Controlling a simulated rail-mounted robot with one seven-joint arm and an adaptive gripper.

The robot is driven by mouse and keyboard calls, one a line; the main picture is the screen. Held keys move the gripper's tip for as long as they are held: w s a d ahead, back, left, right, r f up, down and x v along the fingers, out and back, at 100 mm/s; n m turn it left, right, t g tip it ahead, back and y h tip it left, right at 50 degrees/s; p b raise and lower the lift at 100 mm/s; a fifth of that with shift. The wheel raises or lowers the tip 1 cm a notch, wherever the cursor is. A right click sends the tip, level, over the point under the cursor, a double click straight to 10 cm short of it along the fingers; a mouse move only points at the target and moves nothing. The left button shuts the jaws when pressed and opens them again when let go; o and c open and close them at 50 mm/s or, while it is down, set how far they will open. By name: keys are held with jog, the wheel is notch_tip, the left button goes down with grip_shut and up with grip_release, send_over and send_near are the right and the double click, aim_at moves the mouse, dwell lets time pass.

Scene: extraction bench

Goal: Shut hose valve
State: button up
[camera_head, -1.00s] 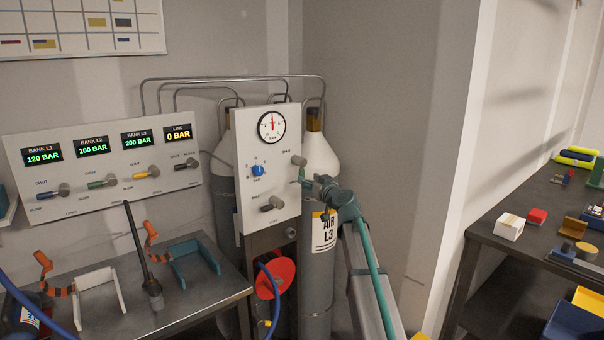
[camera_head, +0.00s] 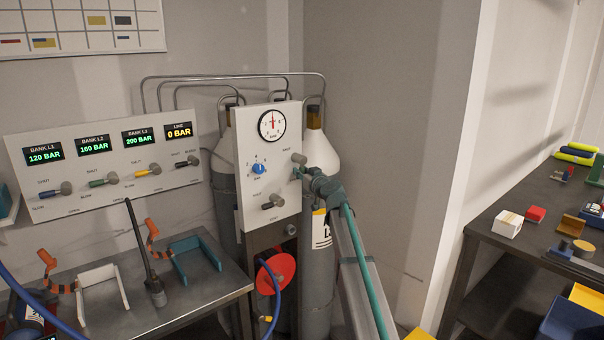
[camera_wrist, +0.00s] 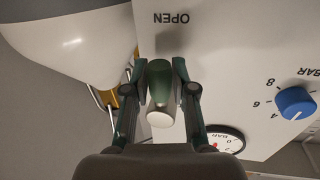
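The hose valve (camera_head: 299,159) is on the white panel, right of and below the round gauge (camera_head: 272,125). In the head view its grey knob shows just above my fingertips. My gripper (camera_head: 297,173) comes in from the lower right. In the wrist view, which is upside down, my gripper (camera_wrist: 161,75) has one finger on each side of the valve's green handle (camera_wrist: 160,82), and both seem to touch it.
A blue dial (camera_head: 258,169) and a black-handled valve (camera_head: 273,202) share the panel. Grey gas cylinders (camera_head: 318,260) stand close behind. A red disc (camera_head: 277,273) and blue hose are below. The line display (camera_head: 179,131) reads 0 BAR.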

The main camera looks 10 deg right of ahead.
grip_shut()
jog(key=shift+a, duration=0.1)
jog(key=m, duration=0.1)
jog(key=a+m+p, duration=0.1)
jog(key=s+m+g, duration=0.1)
jog(key=m, duration=0.1)
jog(key=shift+a+r+p, duration=0.15)
jog(key=shift+r+p, duration=0.15)
jog(key=m, duration=0.1)
jog(key=a+m+p, duration=0.1)
jog(key=r+m, duration=0.1)
jog(key=m, duration=0.1)
jog(key=shift+s+a+g, duration=0.15)
jog(key=shift+s+g, duration=0.1)
jog(key=shift+g, duration=0.15)
jog(key=m, duration=0.1)
jog(key=r+m+p, duration=0.1)
jog(key=m+y, duration=0.1)
jog(key=m, duration=0.1)
jog(key=shift+s+a+r+g+p, duration=0.2)
jog(key=shift+s+a+g+p, duration=0.05)
jog(key=shift+a+g+p, duration=0.15)
jog(key=shift+a+r+m+g+y+p, duration=0.1)
jog(key=shift+r+m+g+y+p, duration=0.25)
jog(key=shift+m, duration=0.6)
jog(key=shift+a+r+m+g+y+p, duration=0.15)
jog(key=shift+r+m, duration=0.3)
jog(key=shift+m, duration=0.5)
jog(key=shift+d, duration=0.1)
